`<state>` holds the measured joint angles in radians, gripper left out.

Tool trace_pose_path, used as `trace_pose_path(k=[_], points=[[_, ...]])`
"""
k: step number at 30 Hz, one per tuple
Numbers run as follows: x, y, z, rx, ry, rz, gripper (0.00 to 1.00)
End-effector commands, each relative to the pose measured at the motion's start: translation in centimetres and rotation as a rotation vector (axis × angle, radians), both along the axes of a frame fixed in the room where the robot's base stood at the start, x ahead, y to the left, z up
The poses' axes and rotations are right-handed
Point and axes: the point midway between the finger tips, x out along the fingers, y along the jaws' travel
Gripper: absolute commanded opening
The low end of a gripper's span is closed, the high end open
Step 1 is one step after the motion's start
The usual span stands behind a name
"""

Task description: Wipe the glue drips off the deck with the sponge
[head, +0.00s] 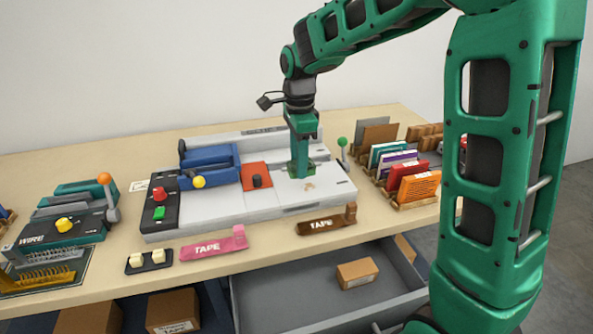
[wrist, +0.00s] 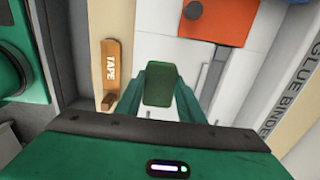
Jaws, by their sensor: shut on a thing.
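My gripper (head: 301,160) points down over the right part of the glue binder's pale deck (head: 328,184). It is shut on a dark green sponge, which shows between the two fingers in the wrist view (wrist: 160,84). The sponge is at or just above the deck; I cannot tell whether it touches. A small brownish glue mark (head: 308,187) shows on the deck just in front of the gripper in the head view. Any drips under the sponge are hidden.
A red-orange plate (head: 257,177) with a dark knob lies left of the gripper. A green-knobbed lever (head: 342,143) and racked booklets (head: 412,186) stand to the right. Brown (head: 326,222) and pink (head: 214,245) tape holders lie in front. An open drawer (head: 300,290) sticks out below.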

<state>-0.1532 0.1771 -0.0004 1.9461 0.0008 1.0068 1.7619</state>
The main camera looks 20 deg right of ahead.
Motion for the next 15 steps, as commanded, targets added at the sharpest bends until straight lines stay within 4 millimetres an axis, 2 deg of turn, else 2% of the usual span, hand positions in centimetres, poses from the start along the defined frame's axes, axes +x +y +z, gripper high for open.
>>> trace_pose_path(k=[9, 15], points=[[0.0, -0.5, 2.7, 0.000, -0.001, -0.007, 0.10], [0.0, -0.6, 3.0, 0.000, 0.001, -0.008, 0.10]])
